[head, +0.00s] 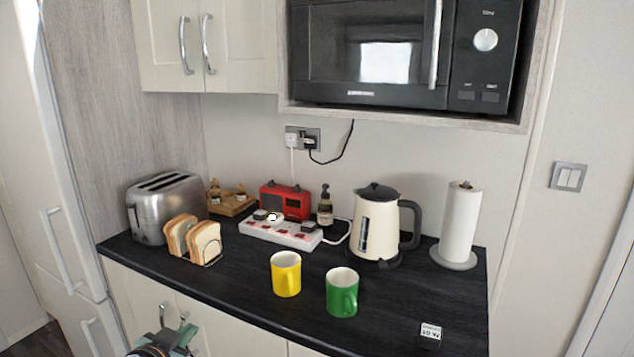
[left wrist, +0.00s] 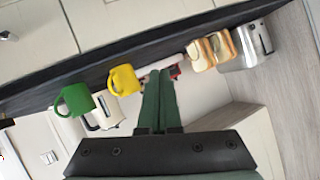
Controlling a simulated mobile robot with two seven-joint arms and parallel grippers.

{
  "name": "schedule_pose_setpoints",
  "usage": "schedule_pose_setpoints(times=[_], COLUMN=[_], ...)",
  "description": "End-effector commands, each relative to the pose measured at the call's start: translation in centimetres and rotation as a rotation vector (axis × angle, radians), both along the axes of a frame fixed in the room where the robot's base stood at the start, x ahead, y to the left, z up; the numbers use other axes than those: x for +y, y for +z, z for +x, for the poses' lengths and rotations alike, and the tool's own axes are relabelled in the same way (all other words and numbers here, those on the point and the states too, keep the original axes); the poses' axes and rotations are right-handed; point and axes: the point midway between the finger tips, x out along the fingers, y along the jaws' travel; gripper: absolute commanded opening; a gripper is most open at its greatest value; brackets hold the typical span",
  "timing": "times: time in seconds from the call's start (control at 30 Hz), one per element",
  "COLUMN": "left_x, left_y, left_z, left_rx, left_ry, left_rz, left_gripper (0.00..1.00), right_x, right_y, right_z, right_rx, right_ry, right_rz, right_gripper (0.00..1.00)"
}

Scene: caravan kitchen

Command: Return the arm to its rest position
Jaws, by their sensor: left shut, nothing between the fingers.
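My left gripper (head: 180,343) shows at the bottom edge of the head view, low in front of the cupboard doors and apart from the worktop objects. In the left wrist view its two green fingers (left wrist: 156,100) lie together, shut with nothing between them. Only the end of my left arm shows in the head view; the rest is out of frame. My right gripper is in neither view.
The dark worktop (head: 230,277) carries a toaster (head: 166,207), toast rack (head: 193,239), power strip (head: 281,233), red radio (head: 285,201), kettle (head: 377,225), paper roll (head: 460,223), yellow mug (head: 286,274) and green mug (head: 342,292). A microwave (head: 370,50) is above.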

Motion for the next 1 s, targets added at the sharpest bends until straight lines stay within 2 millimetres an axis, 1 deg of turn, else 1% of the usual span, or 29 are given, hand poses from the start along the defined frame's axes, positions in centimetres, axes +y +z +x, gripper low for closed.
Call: schedule_pose_setpoints(times=[0.03, 0.07, 0.1, 0.17, 0.2, 0.27, 0.3, 0.37, 0.4, 0.5, 0.57, 0.6, 0.77, 0.8, 0.83, 0.87, 1.0], left_x=[0.3, 0.4, 0.5, 0.8, 1.0, 1.3, 1.5, 1.8, 1.9, 2.3, 2.5, 2.7, 3.2, 3.3, 2.2, 1.5, -1.7], left_y=[-3.2, -4.7, -6.8, -9.6, -11.4, -14.0, -15.7, -17.8, -19.1, -21.6, -22.8, -23.5, -25.8, -26.2, -26.0, -26.1, -26.2], left_z=[-1.6, -2.5, -3.8, -5.8, -7.3, -9.7, -11.4, -13.9, -15.6, -19.4, -21.5, -22.8, -28.0, -29.3, -28.8, -28.7, -28.7], left_rx=[0.041, 0.058, 0.08, 0.113, 0.135, 0.169, 0.191, 0.221, 0.24, 0.282, 0.303, 0.317, 0.37, 0.382, 0.369, 0.364, 0.357], left_ry=[-0.011, -0.019, -0.03, -0.047, -0.057, -0.074, -0.087, -0.103, -0.115, -0.139, -0.153, -0.161, -0.195, -0.203, -0.182, -0.167, -0.104], left_rz=[0.007, 0.012, 0.018, 0.028, 0.034, 0.044, 0.051, 0.061, 0.067, 0.081, 0.087, 0.093, 0.11, 0.112, 0.075, 0.048, -0.066], left_gripper=[0.0, 0.0, 0.0, 0.0, 0.0, 0.0, 0.0, 0.0, 0.0, 0.0, 0.0, 0.0, 0.0, 0.0, 0.0, 0.0, 0.0], right_x=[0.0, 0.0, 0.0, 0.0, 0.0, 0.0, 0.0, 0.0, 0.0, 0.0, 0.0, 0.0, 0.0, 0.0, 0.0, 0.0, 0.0], right_y=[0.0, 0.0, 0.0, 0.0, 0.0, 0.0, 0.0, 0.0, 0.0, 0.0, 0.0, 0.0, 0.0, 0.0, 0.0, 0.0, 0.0], right_z=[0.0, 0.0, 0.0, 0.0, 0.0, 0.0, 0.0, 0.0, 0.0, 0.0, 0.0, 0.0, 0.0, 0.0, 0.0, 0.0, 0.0], right_rx=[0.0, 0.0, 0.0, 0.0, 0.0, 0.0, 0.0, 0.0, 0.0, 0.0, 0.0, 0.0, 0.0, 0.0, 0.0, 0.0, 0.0], right_ry=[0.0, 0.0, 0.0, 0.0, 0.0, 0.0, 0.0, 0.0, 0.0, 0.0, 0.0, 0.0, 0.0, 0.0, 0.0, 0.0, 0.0], right_rz=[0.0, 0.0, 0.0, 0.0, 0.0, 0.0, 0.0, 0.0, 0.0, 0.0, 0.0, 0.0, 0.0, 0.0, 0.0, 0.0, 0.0], right_gripper=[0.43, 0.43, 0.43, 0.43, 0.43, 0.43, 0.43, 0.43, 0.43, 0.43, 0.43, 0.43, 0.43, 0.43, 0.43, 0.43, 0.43])
